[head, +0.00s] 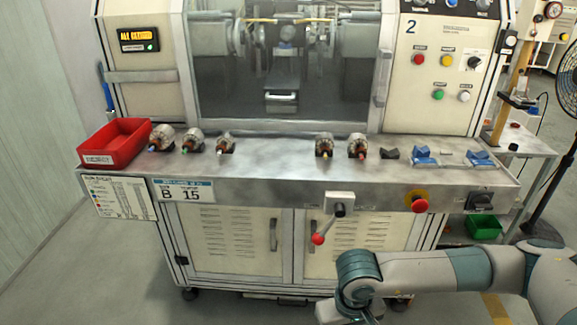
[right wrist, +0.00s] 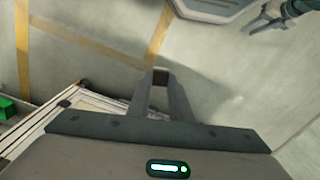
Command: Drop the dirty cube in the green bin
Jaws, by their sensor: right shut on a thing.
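My right gripper (right wrist: 160,85) is shut on a small dark brown cube (right wrist: 160,77), held between the fingertips in the right wrist view. The fingers hide much of the cube. The floor lies behind it. In the head view my right arm comes in from the right, low in front of the machine, and the cube cannot be made out there. The green bin (head: 485,228) stands low at the right, beneath the side table. Part of it also shows at the left edge of the right wrist view (right wrist: 5,107).
The winding machine's steel ledge (head: 285,170) carries a red bin (head: 115,143), several armatures and blue holders. A crank with a red knob (head: 318,239) and a red stop button (head: 419,204) stick out in front. A side table (head: 525,143) and a fan (head: 568,85) stand at right.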

